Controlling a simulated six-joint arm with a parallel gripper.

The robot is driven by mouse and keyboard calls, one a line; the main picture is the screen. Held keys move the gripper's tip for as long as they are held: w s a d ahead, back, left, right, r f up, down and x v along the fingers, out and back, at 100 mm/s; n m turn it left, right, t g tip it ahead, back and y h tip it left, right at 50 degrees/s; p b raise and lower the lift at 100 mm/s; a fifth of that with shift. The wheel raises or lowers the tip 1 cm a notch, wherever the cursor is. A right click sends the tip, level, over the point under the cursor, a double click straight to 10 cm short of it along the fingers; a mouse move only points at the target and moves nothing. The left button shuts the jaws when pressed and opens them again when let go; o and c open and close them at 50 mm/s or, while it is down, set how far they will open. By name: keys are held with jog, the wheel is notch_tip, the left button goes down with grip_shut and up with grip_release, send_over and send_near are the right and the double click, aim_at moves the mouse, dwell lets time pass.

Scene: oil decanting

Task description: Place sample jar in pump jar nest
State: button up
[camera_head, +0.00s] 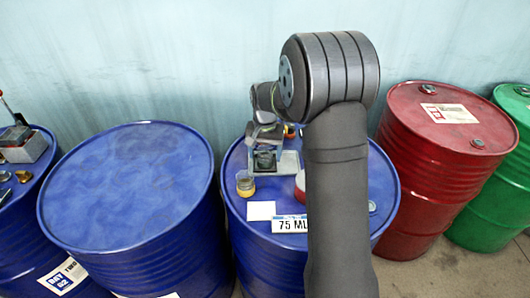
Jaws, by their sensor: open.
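A small glass-like jar (245,179) stands on the middle blue drum; its base is yellow, and I cannot tell whether that is oil or a ring-shaped nest around it. My gripper (265,160) is small and dark in this view, open, above the same drum top, just behind and to the right of the jar. I see nothing clearly held between its fingers. A pale grey plate (289,164) lies beside the gripper. I cannot make out the pump jar nest for certain; my arm hides the right-centre of this drum top.
The middle blue drum (236,213) carries a white card (261,211), a "75 ML" label (289,224) and a partly hidden red round item (300,186). A bare-topped blue drum (130,175) stands left. Red (440,125) and green (515,110) drums stand right. Small items sit on the far-left drum.

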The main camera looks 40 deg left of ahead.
aim_at(265, 150)
notch_tip(265, 150, up, 12)
jog(key=shift+r, duration=0.15)
dwell(0.3)
notch_tip(265, 150, down, 12)
jog(key=shift+f, duration=0.1)
jog(key=shift+a+r, duration=0.1)
jog(key=shift+r, duration=1.7)
